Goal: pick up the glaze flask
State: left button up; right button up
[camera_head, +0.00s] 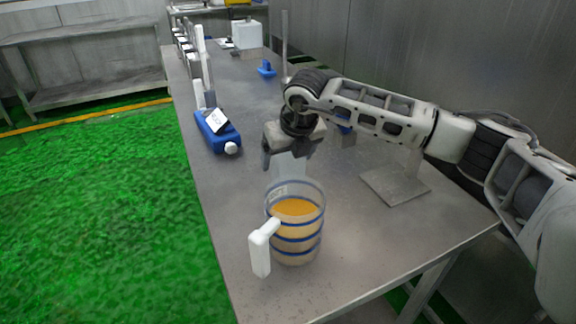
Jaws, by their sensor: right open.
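My right gripper (285,156) is open above the table, pointing down, behind the jug. A pale translucent object (291,167) shows just below and between its fingers; I cannot tell whether they touch it. A clear jug (296,235) with blue bands, a white handle and orange contents stands upright at the near end of the table. A blue flask-like object (216,133) with a white label and white cap lies near the table's left edge, left of the gripper. No readable label shows which one is the glaze flask. My left gripper is out of view.
The long grey table (235,190) runs away from me. A flat metal plate (395,185) lies under my right arm. A small blue item (266,69) and a white box (247,35) are farther back. A thin upright post (285,45) stands beyond the gripper.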

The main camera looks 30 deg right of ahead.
jog(key=c, duration=1.1)
jog(key=shift+r, duration=0.1)
